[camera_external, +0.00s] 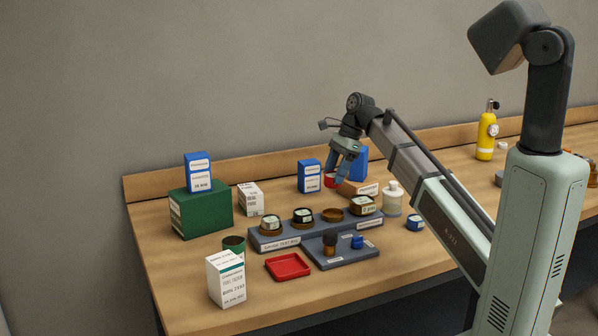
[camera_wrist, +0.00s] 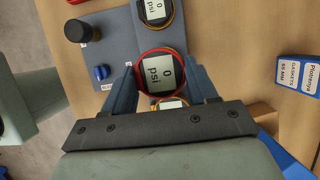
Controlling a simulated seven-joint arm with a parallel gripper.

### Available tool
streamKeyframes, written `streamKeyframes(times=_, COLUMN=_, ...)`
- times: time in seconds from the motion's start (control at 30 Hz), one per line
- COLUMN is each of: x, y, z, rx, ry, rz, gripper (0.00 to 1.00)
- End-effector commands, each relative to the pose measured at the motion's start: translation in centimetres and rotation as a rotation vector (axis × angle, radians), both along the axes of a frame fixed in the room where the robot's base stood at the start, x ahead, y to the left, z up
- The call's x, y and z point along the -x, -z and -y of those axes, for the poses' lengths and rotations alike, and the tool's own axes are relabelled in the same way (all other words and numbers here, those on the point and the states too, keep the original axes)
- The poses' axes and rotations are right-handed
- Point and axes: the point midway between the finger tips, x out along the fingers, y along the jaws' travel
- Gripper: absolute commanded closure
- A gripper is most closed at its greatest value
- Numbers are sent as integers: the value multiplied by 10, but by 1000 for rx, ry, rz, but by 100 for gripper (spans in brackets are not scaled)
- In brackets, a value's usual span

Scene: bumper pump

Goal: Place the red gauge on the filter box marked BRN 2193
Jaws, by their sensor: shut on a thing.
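The red gauge (camera_wrist: 158,75) has a red rim and a display reading 0 psi. My gripper (camera_wrist: 160,88) is shut on it, with a finger on either side. In the external view my gripper (camera_external: 341,172) holds the red gauge (camera_external: 330,180) above the back of the bench, behind the grey gauge rack. A white box with a green band and small black print (camera_external: 226,278) stands upright at the front left.
The rack (camera_external: 283,243) bears several gauges and a brown ring (camera_external: 332,214). A red tray (camera_external: 288,266), green cup (camera_external: 234,245), green box (camera_external: 200,208), blue box (camera_external: 309,176) and white bottle (camera_external: 392,198) stand around.

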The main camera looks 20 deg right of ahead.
Motion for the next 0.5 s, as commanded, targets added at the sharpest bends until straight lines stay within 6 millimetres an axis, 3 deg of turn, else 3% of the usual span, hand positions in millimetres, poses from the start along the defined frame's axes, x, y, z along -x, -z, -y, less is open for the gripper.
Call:
streamKeyframes(times=0.17, x=4, y=0, z=-29, rx=0, ry=-44, rz=0, gripper=78)
streamKeyframes(times=0.5, x=29, y=-12, z=-131, rx=0, ry=-199, rz=1, gripper=78)
